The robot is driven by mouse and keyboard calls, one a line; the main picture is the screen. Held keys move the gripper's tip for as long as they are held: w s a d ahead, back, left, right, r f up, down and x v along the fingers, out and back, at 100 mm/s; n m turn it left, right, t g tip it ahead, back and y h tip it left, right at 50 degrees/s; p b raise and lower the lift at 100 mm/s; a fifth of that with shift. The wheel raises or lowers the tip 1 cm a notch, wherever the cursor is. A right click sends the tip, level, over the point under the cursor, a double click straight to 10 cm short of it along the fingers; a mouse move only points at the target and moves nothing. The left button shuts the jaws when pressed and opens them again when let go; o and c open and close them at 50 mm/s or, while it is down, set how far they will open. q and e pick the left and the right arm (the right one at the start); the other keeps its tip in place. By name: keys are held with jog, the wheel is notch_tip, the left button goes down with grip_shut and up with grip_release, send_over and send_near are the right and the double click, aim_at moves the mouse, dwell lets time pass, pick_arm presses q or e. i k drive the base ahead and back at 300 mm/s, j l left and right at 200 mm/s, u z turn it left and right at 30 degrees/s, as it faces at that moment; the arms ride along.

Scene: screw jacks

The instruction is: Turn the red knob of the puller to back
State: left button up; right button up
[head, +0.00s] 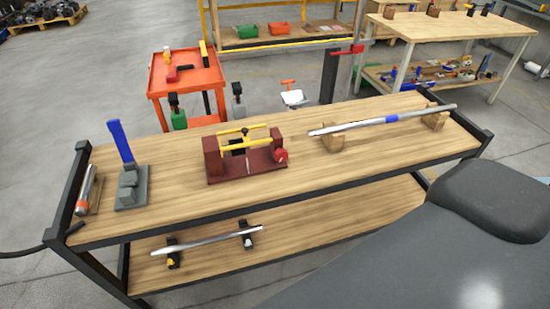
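The puller (247,168) stands near the middle of the wooden workbench top. It has a dark red base with two end blocks, yellow bars across the top and a black part between them. The red knob (281,156) is round and sits at the puller's right end, low on the near side. Its turned position cannot be told at this size. Neither of my grippers is in view, and nothing touches the puller or the knob.
Left of the puller are a grey stand with a blue upright (121,143) and a silver cylinder (84,190). To the right, a long metal bar (360,123) rests on wooden blocks. A dark grey shape covers the lower right. The bench top in front of the puller is clear.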

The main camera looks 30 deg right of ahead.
aim_at(281, 155)
jog(key=l+u, duration=0.15)
jog(key=l, duration=0.4)
jog(key=l+u, duration=0.15)
jog(key=l, duration=0.4)
jog(key=l+u, duration=0.15)
jog(key=l, duration=0.35)
jog(key=k+l+u, duration=0.15)
jog(key=l, duration=0.4)
jog(key=k+l+u, duration=0.1)
jog(key=l, duration=0.4)
